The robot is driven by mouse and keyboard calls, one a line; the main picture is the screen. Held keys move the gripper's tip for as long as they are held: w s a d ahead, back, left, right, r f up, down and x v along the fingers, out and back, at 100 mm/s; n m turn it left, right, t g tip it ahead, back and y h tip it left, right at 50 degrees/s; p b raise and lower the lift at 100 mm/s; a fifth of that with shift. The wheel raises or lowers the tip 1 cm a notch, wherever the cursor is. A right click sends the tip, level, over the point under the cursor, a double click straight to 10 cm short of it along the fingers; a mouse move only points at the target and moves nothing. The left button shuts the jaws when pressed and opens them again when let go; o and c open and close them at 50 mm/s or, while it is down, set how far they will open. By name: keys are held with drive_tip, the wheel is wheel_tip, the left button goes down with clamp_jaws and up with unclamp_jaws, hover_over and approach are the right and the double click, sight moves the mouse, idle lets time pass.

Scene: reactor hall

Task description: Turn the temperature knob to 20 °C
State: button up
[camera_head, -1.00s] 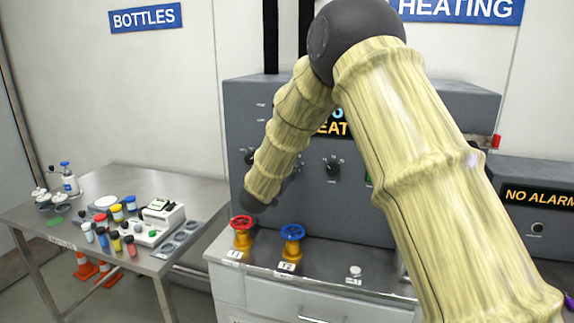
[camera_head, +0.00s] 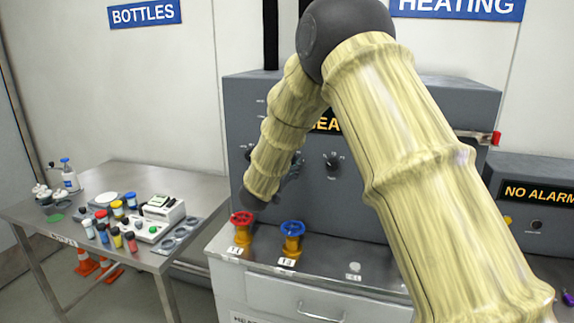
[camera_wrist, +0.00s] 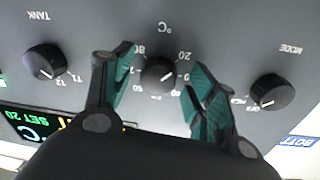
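The temperature knob (camera_wrist: 159,70) is a round black knob under a °C mark, with numbers around it, on the grey heating panel (camera_wrist: 225,50). The wrist view shows it upside down. My gripper (camera_wrist: 160,73) is open, its two green-padded fingers on either side of the knob, with gaps visible between pads and knob. The knob's pale pointer seems to lie toward the 20–40 side; its exact setting is unclear. The panel display (camera_wrist: 28,122) shows green text reading SET 20. In the head view my arm hides much of the gripper and knob.
The TANK knob (camera_wrist: 45,62) and MODE knob (camera_wrist: 271,93) flank the temperature knob. Red (camera_head: 242,220) and blue (camera_head: 292,230) valve wheels stand on the ledge below the panel. A bottle table (camera_head: 130,175) is at left.

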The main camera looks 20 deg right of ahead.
drive_tip(key=shift+s+r, duration=0.1)
drive_tip(key=v, duration=1.2)
drive_tip(key=shift+a, duration=0.1)
